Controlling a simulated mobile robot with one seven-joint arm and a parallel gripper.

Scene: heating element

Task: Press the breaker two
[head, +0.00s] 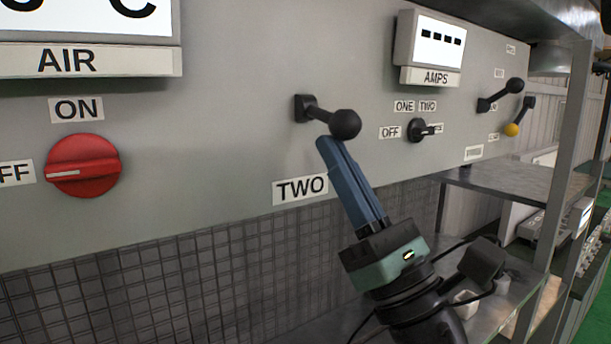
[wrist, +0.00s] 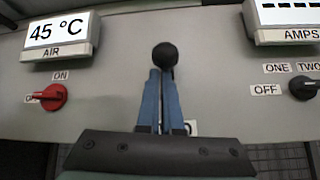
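Breaker two is a black lever with a round ball knob (head: 345,124) on the grey panel, above the "TWO" label (head: 300,188). Its arm sticks out from a black mount (head: 304,108). In the wrist view the ball (wrist: 165,56) sits just beyond my fingertips and hides the lever's mount. My gripper (head: 325,142) has two long blue fingers lying close together, with only a thin gap between them in the wrist view (wrist: 161,74). The tips are just below the ball, with nothing seen between them. I cannot tell whether they touch it.
A red rotary switch (head: 83,165) is at the left under the AIR display (head: 88,40). The AMPS display (head: 433,45) and a black selector (head: 421,130) are to the right. Further right are two more levers (head: 513,86) (head: 513,129). A metal shelf (head: 515,185) stands at the right.

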